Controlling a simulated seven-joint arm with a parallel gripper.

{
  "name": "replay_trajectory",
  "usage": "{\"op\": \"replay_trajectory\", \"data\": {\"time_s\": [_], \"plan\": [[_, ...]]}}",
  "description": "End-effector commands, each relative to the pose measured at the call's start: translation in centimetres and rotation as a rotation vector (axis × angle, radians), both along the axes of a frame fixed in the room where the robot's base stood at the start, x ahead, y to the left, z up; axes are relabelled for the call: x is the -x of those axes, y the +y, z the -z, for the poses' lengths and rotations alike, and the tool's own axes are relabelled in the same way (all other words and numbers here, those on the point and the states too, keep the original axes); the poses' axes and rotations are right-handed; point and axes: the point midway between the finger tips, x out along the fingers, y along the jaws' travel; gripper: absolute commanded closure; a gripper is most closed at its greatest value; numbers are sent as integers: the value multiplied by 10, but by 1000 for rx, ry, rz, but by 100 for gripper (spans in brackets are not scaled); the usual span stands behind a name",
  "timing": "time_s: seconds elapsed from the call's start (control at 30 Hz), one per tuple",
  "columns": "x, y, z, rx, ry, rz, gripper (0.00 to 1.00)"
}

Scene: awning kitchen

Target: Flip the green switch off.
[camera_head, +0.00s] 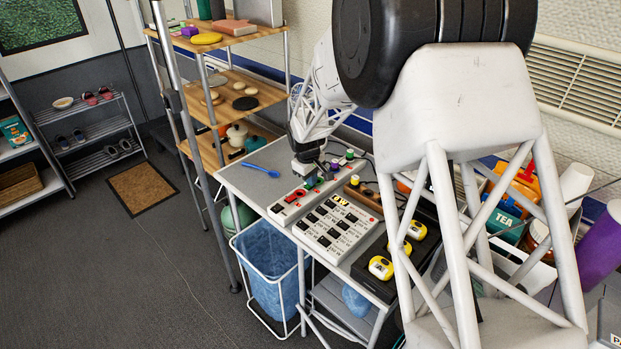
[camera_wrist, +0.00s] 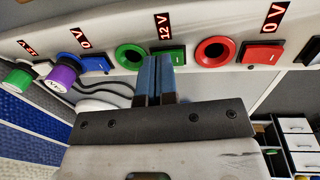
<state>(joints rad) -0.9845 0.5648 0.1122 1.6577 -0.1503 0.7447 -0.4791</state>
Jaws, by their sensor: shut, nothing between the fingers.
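A long light panel (camera_head: 280,212) with colored switches and sockets lies on the table. In the wrist view, its green switch (camera_wrist: 177,57) sits between a green-ringed socket (camera_wrist: 130,56) and a red-ringed socket (camera_wrist: 216,50). A lit display reading 12 V (camera_wrist: 162,26) is beside the green switch. My gripper (camera_wrist: 157,60) is shut and empty. Its blue fingertips are at the green switch and partly cover it; I cannot tell whether they touch. In the head view my gripper (camera_head: 309,180) is down over the panel's middle.
A red switch (camera_wrist: 262,53) and a blue switch (camera_wrist: 95,64) flank the green part of the panel. Purple (camera_wrist: 62,77) and green (camera_wrist: 18,78) plugs with cables are at left. A button board (camera_head: 333,226) and blue spoon (camera_head: 261,171) lie nearby.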

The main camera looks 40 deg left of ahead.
Motion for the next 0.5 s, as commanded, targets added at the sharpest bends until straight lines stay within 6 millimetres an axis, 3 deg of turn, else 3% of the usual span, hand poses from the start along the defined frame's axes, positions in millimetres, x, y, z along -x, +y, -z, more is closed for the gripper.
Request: {"op": "replay_trajectory", "data": {"time_s": [0.5], "plan": [[-5,-1,16,5,103,1,100]]}}
